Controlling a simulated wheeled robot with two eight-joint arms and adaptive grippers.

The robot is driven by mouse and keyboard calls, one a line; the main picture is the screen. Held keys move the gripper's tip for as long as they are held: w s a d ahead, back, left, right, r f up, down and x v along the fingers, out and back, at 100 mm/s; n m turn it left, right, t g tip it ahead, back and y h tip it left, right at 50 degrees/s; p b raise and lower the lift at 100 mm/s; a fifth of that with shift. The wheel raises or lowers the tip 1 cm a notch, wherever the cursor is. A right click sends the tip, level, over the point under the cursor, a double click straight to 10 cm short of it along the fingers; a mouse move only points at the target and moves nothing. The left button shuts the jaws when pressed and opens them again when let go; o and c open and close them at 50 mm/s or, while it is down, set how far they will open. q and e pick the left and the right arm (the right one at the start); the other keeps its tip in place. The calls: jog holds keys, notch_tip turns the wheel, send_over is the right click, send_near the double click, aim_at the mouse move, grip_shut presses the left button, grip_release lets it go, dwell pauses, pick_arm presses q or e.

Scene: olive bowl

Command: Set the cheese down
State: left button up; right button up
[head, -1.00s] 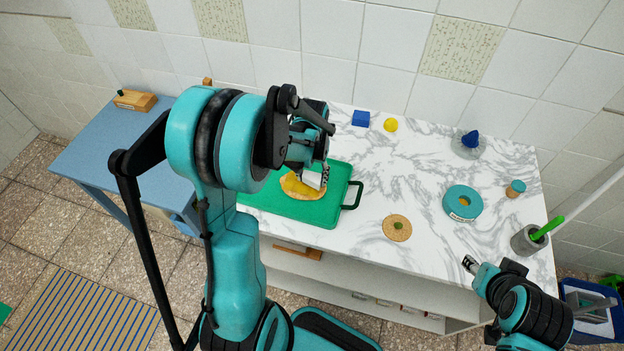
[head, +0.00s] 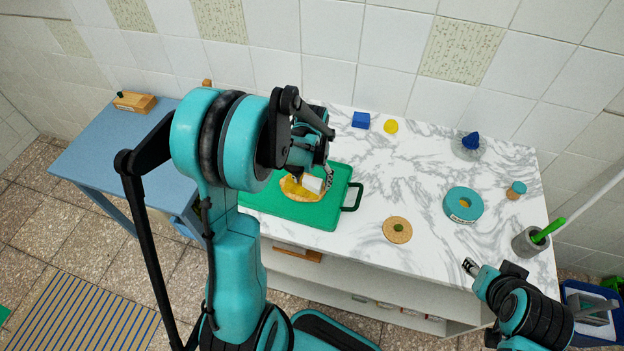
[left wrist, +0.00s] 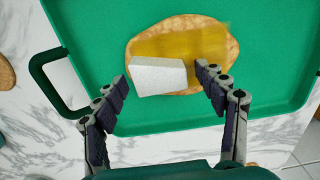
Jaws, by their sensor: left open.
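The cheese is a white block (left wrist: 158,77) lying on the yellow-topped flatbread (left wrist: 205,42), near its edge. In the head view the white block (head: 313,184) shows on the right part of the flatbread (head: 292,190). The flatbread rests on a green tray (head: 262,205) with a dark handle. My left gripper (left wrist: 162,84) is open, with one finger on each side of the block. The left finger stands clearly apart from it; the right finger is close to its end, and I cannot tell whether they touch. My right gripper (head: 470,266) is at the counter's front edge, away from the food.
On the marble counter (head: 420,170) are a blue block (head: 361,119), a yellow piece (head: 390,126), a round cork mat (head: 397,230), a teal ring (head: 463,204), a small jar (head: 516,190) and a grey pot (head: 529,240). The counter right of the tray is mostly free.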

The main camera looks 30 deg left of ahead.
aim_at(312, 181)
pick_arm(q)
notch_tip(312, 181, up, 12)
jog(key=p, duration=0.3)
jog(key=s+d+r+m+t, duration=0.2)
jog(key=s+d+r+t, duration=0.4)
jog(key=s+d, duration=0.5)
jog(key=shift+s+r+m+t, duration=0.25)
jog(key=shift+m+t, duration=0.15)
jog(key=shift+t, duration=0.2)
